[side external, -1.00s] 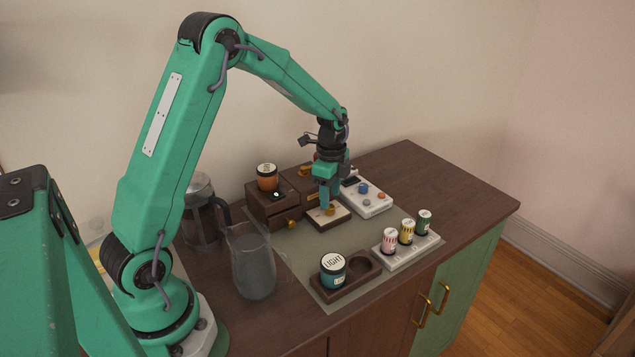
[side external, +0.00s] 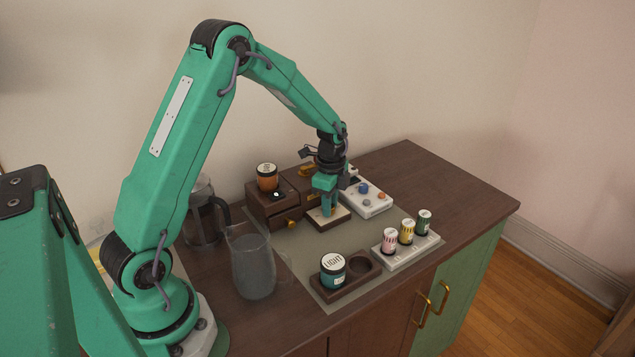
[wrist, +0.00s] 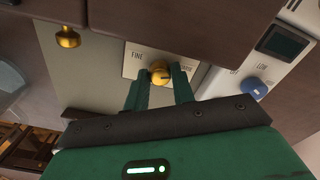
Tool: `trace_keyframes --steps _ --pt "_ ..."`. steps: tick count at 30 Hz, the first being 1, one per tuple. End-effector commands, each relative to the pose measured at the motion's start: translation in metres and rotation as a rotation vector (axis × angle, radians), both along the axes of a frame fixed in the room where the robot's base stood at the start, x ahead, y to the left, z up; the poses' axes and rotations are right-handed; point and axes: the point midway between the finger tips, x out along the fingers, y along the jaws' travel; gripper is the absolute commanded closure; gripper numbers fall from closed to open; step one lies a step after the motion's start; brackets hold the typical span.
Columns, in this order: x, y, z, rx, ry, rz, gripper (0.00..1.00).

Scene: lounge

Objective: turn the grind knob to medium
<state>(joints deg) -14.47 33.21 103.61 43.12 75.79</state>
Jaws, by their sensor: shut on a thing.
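The grind knob (wrist: 160,73) is a round brass knob on a pale plate (wrist: 136,62) in the wrist view. The plate is lettered FINE at its left; the lettering at its right is partly covered by a finger. My gripper (wrist: 162,84) is shut on the knob, one green finger on each side. In the side view my gripper (side external: 328,211) points down over the plate's dark-edged block (side external: 326,222), and its fingers hide the knob there. I cannot read the knob's exact setting.
A white panel with a blue knob (side external: 363,188) stands just right of the gripper. A drawer box with an orange jar (side external: 267,178) is at left. A glass pitcher (side external: 252,266), a LIGHT jar (side external: 333,270) and several small canisters (side external: 407,231) stand in front.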

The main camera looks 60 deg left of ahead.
Motion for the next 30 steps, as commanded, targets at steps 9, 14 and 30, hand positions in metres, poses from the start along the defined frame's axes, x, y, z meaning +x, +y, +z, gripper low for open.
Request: trace_keyframes --steps 9,14,30 --pt "-0.0006 -0.0002 0.0005 0.000 0.002 0.047 0.98" --pt "-0.0005 -0.0001 0.0008 -0.001 0.003 0.119 0.98" --pt "-0.0009 0.0002 0.0014 0.000 0.003 0.575 0.98"
